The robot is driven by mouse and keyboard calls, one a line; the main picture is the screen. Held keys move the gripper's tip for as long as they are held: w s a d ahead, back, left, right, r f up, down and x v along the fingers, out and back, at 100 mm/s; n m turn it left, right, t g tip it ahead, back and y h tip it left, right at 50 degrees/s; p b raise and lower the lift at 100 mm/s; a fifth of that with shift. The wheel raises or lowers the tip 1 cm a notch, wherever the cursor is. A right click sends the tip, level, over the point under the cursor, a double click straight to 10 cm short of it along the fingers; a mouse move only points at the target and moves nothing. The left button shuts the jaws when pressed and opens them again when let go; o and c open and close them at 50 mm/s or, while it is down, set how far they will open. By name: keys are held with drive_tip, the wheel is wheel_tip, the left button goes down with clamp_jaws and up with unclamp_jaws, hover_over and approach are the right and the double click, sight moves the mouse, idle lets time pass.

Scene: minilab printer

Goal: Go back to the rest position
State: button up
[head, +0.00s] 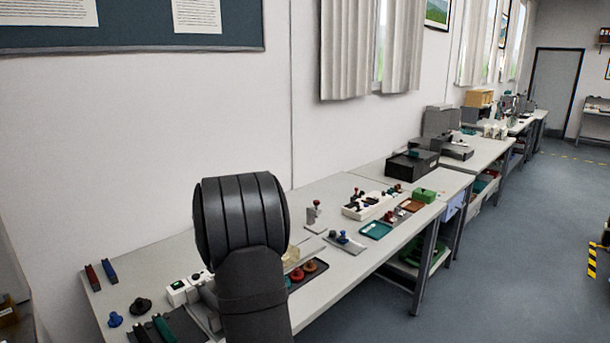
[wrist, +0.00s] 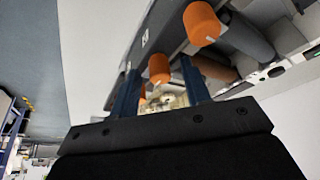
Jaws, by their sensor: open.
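My gripper (wrist: 162,82) shows in the wrist view as two dark blue fingers standing apart on a black mount. It is open, and I see nothing held between the fingers. Orange knobs, one upper (wrist: 201,22) and one lower (wrist: 158,66), appear just beyond the fingers on a grey machine (wrist: 172,30). I cannot tell whether the fingers touch anything. In the head view my dark arm stands in front of the near bench, and the gripper is hidden there.
A long pale bench (head: 330,186) runs along the wall. On it are a teal tray (head: 376,230), a green block (head: 424,195), a black box (head: 411,165), a blue knob (head: 115,319) and several small parts. Open floor (head: 540,230) lies to the right.

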drive_tip(key=v, duration=1.8)
drive_tip(key=x, duration=1.7)
drive_tip(key=shift+w+f, duration=0.1)
drive_tip(key=shift+f, duration=0.25)
drive_tip(key=shift+w+f, duration=0.15)
drive_tip(key=shift+d+n+y, duration=0.15)
drive_tip(key=shift+n+y, duration=0.55)
drive_tip(key=shift+n, duration=1.2)
drive_tip(key=shift+d+n+g+y, duration=0.1)
drive_tip(key=shift+n+g+y, duration=0.35)
drive_tip(key=shift+n, duration=1.25)
drive_tip(key=shift+w+n+g+y, duration=0.1)
drive_tip(key=shift+n+g+y, duration=0.5)
drive_tip(key=shift+n, duration=1.4)
drive_tip(key=shift+d+n+g+y, duration=0.1)
drive_tip(key=shift+n+g+y, duration=0.3)
drive_tip(key=shift+n, duration=1.2)
